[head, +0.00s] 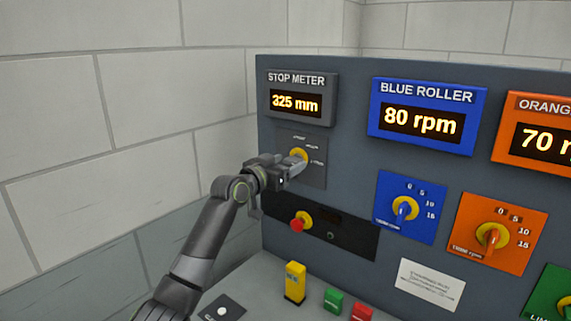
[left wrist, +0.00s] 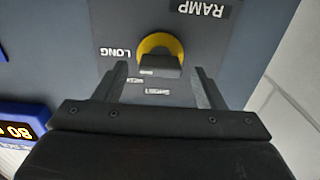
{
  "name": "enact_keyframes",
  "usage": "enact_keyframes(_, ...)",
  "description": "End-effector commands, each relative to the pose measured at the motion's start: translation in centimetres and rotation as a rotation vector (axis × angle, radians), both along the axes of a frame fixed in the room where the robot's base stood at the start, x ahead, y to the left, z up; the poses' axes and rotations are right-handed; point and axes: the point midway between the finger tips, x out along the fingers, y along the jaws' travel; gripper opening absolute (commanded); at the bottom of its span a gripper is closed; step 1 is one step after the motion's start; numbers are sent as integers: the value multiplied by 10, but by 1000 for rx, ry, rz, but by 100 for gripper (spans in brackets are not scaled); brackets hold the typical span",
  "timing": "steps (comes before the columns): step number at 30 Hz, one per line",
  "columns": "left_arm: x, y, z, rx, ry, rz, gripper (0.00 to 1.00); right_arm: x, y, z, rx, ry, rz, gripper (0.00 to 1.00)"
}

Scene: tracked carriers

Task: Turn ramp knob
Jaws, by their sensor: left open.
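The ramp knob (head: 299,155) has a yellow round base and sits on a grey plate under the stop meter display. In the left wrist view the knob (left wrist: 160,46) shows a dark grip bar in front of its yellow ring. The labels RAMP, LONG and SHORT around it appear upside down. My left gripper (head: 292,167) is at the knob, partly covering its plate. In the left wrist view its two open fingers (left wrist: 159,70) straddle the lower side of the knob, with gaps at both sides. Contact cannot be told. My right gripper is not in view.
The stop meter (head: 296,116) reads 325 mm. Below the knob is a black strip (head: 345,237) with a red button (head: 297,225). Blue (head: 405,230) and orange (head: 499,257) knob plates are to the right. A yellow block (head: 295,284) stands on the ledge below.

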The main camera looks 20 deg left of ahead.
Motion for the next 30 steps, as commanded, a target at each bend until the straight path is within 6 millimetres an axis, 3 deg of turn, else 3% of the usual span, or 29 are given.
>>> enact_keyframes(3, 0, 0, 0, 0, 0, 0, 61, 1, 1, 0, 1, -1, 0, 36)
enact_keyframes(13, 0, 0, 0, 0, 0, 0, 19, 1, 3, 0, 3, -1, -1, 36)
enact_keyframes(23, 0, 0, 1, -51, 20, 0, 19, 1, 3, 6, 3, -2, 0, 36)
enact_keyframes(30, 0, 1, 2, -198, 74, 0, 19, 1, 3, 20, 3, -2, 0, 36)
